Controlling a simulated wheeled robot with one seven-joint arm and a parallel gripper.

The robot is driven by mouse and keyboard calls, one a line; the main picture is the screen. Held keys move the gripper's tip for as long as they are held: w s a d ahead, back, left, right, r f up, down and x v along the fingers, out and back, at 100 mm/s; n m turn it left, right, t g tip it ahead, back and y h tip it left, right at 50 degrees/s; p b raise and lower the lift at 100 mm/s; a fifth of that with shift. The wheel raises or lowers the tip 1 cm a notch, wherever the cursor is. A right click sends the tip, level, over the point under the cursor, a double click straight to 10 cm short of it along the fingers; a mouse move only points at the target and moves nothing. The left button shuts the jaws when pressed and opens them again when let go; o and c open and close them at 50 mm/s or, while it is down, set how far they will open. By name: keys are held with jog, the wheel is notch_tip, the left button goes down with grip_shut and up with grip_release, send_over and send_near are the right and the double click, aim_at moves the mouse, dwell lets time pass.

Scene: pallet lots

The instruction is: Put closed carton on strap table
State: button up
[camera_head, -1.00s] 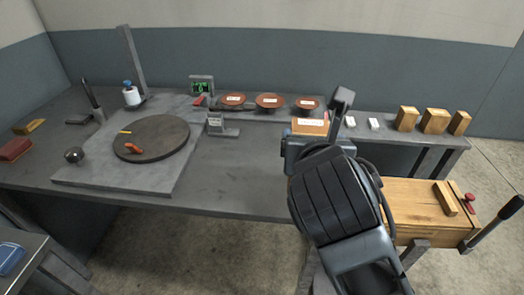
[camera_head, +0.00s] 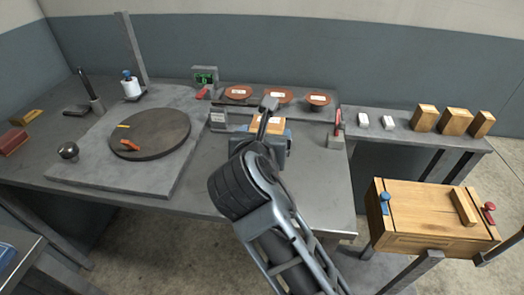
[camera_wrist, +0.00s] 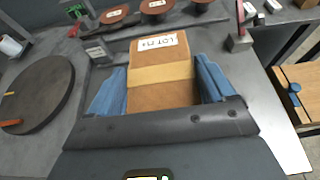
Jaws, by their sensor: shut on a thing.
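The closed carton (camera_wrist: 160,75) is brown with a lighter tape band and a white label marked LOT. My gripper (camera_wrist: 160,92) is shut on it, with blue fingers on its left and right sides in the wrist view. In the head view the carton (camera_head: 268,125) shows beyond my gripper (camera_head: 262,140), over the right part of the grey bench; its lower part is hidden by my arm. Whether it touches the bench is unclear. A wooden-topped table (camera_head: 425,215), likely the strap table, stands at the right with a blue knob, a red knob and a wooden bar.
A dark round turntable (camera_head: 150,135) sits on the bench's left. Several red-brown discs (camera_head: 278,96) lie along the back. A red-handled tool (camera_head: 337,130) stands right of the carton. Wooden blocks (camera_head: 455,121) sit on the right shelf. The wooden top's middle is clear.

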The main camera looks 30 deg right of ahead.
jog(key=shift+w+a+f, duration=0.2)
jog(key=shift+w+f, duration=0.05)
jog(key=shift+f, duration=1.9)
jog(key=shift+f, duration=0.1)
jog(key=o, duration=1.6)
jog(key=shift+f, duration=0.1)
